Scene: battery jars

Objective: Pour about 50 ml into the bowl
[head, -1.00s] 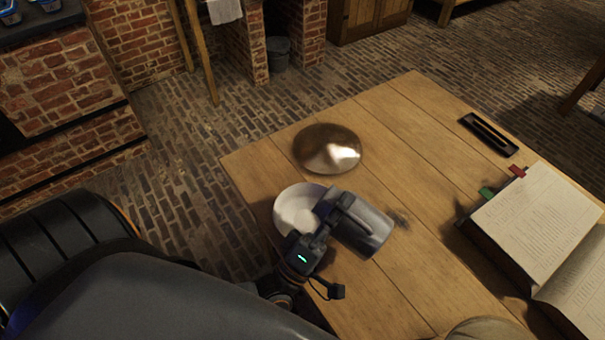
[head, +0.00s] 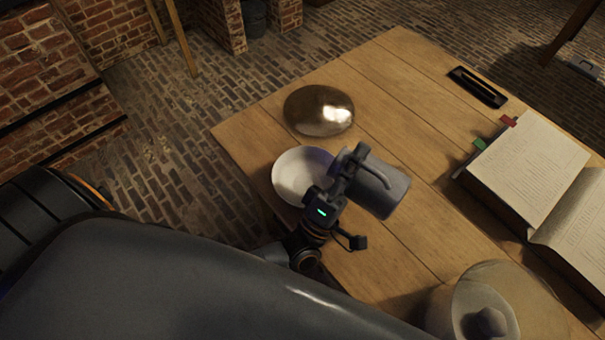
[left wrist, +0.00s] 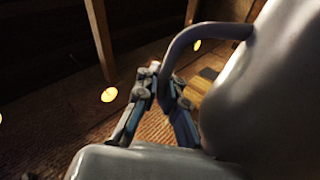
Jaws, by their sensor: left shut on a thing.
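The white bowl (head: 292,178) stands on the wooden table near its left edge, partly hidden by my left gripper. I cannot tell whether it holds liquid. My left gripper (head: 352,163) is shut on the handle of a grey metal jug (head: 385,194), just right of the bowl. The jug looks tilted, and its contents and any stream are not visible. In the left wrist view, my fingers (left wrist: 160,100) are at the curved handle, and the jug's smooth body (left wrist: 270,90) fills the right side. My right gripper is not in view.
A shiny rounded metal object (head: 318,110) lies behind the bowl. An open book (head: 535,180) lies at the right, with a black tray (head: 478,87) behind it. A round vessel with a knob (head: 487,318) is at the lower right. The table (head: 400,100) is clear between.

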